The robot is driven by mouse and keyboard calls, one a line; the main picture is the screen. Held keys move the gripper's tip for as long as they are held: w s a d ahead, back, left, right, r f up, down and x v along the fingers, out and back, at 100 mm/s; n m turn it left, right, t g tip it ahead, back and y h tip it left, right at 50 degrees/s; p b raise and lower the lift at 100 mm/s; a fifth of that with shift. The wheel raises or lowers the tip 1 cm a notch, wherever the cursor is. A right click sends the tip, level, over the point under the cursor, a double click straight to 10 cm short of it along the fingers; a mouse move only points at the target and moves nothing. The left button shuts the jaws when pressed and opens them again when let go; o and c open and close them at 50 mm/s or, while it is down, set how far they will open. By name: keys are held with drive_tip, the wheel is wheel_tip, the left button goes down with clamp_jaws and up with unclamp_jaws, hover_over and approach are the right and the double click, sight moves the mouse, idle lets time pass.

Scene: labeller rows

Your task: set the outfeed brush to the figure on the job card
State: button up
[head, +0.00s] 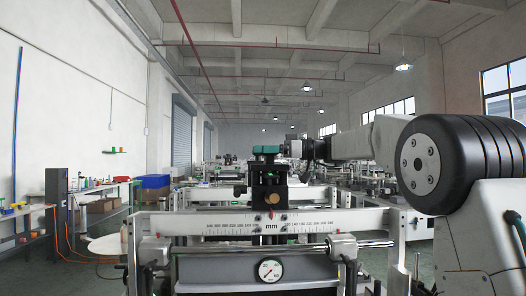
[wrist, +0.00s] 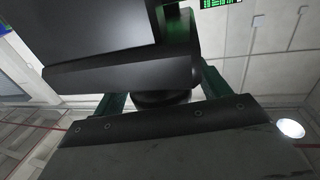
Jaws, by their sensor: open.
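A ruled scale bar (head: 320,221) marked "mm" crosses the machine in the head view. A black carriage block (head: 267,190) stands at its middle, with a small red pointer on the scale. I cannot read the pointer's exact figure. My gripper (head: 266,150) reaches in from the right and sits at the top of this block. In the wrist view its green fingers (wrist: 161,91) stand apart on either side of a dark round part (wrist: 163,98) below a large black body (wrist: 105,40). I cannot tell whether they touch it. No job card or brush bristles can be made out.
A round dial gauge (head: 270,269) hangs below the scale bar, on a dark panel behind a metal rod (head: 220,251). A workbench (head: 100,189) with a blue bin (head: 155,182) stands at the left. A green lit display (wrist: 219,3) is cut off in the wrist view.

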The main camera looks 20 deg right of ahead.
drive_tip(key=shift+w+a, duration=0.1)
drive_tip(key=shift+a, duration=0.1)
drive_tip(key=c, duration=1)
drive_tip(key=shift+o, duration=0.3)
drive_tip(key=shift+m+t+h, duration=0.6)
drive_tip(key=shift+m+t, duration=0.2)
drive_tip(key=shift+t, duration=0.3)
drive_tip(key=o, duration=0.9)
drive_tip(key=shift+o, duration=0.2)
drive_tip(key=v, duration=0.7)
drive_tip(key=shift+d, duration=0.35)
